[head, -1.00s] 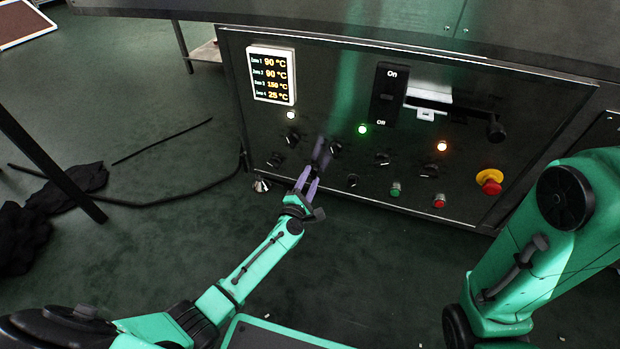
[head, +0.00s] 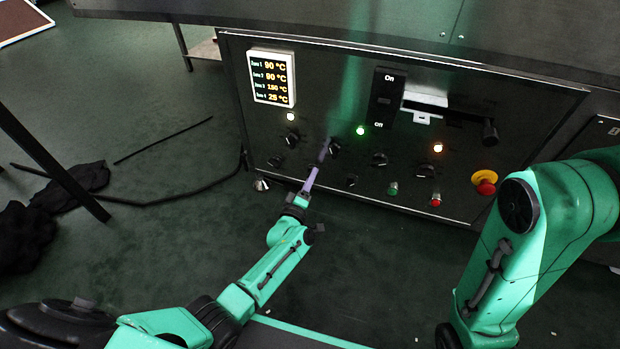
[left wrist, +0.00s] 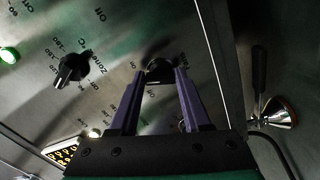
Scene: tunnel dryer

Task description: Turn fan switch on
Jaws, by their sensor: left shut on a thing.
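The control panel (head: 460,140) carries dark rotary knobs, lamps and buttons. In the left wrist view, a round black knob (left wrist: 160,70) with "On" and "Off" lettering around it sits between my purple fingertips. In the head view the fingers hide the knob. They also show in the left wrist view (left wrist: 160,84), one on each side of it. My right gripper is out of view.
A temperature display (head: 272,78), a large On/Off breaker (head: 387,97) and a red emergency stop (head: 485,182) are on the panel. A neighbouring zone knob (left wrist: 72,70) is close by. A black cable (head: 150,200) lies on the floor at left.

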